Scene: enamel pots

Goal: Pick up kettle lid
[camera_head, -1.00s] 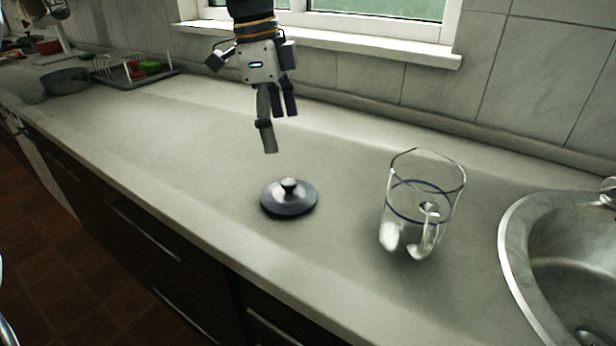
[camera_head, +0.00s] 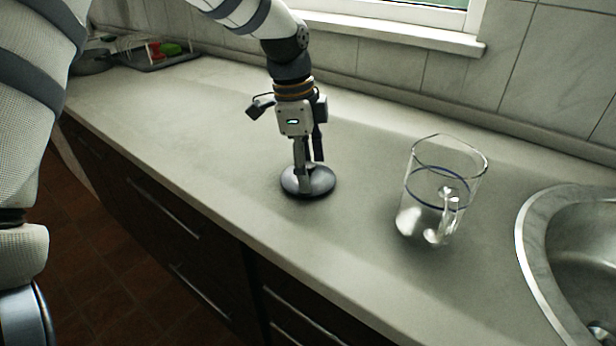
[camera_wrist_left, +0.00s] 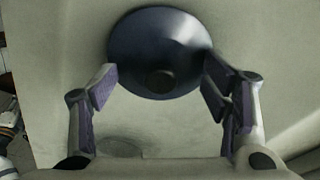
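The kettle lid (camera_head: 322,187) is a dark, round, shiny disc lying on the countertop near the middle of the head view. My left gripper (camera_head: 309,184) points down right at the lid, and its fingers hide the knob in that view. In the left wrist view the lid (camera_wrist_left: 150,40) shows from above with its dark round knob (camera_wrist_left: 160,81). The left gripper (camera_wrist_left: 157,85) is open there, with one finger on each side of the knob and clear gaps between. Whether the fingertips touch the lid I cannot tell. My right gripper is not in view.
A clear glass jug (camera_head: 440,195) with dark blue rings stands right of the lid. A steel sink (camera_head: 535,235) is at the far right. A dark pan (camera_head: 92,62) and a dish rack (camera_head: 165,57) stand at the back left. The counter's front edge is near the lid.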

